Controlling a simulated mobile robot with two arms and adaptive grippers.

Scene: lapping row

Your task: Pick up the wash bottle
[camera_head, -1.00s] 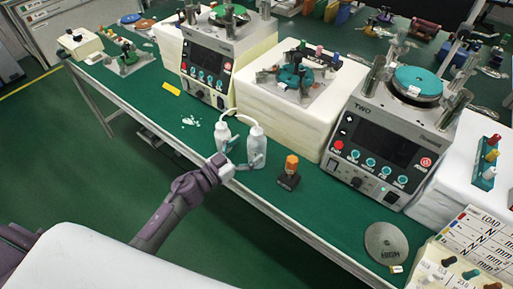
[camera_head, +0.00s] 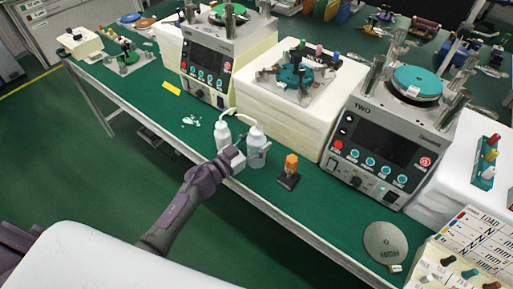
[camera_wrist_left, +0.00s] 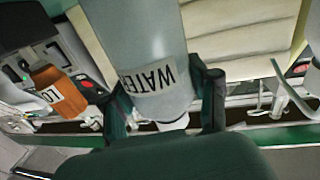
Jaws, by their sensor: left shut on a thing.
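Two white bottles with thin curved tubes stand side by side near the front edge of the green bench in the head view. The right one is the wash bottle (camera_head: 257,142). In the left wrist view, the wash bottle (camera_wrist_left: 145,45) bears the word WATER and sits between the two dark fingers. The other white bottle (camera_head: 222,134) stands just to the left. My right gripper is in neither view.
An orange-topped small bottle (camera_head: 290,166) on a dark base stands to the right. Lapping machines (camera_head: 375,140) and a white block (camera_head: 300,105) stand behind. A grey disc (camera_head: 386,243) lies on the green bench (camera_head: 325,215) at the front right, with free surface between.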

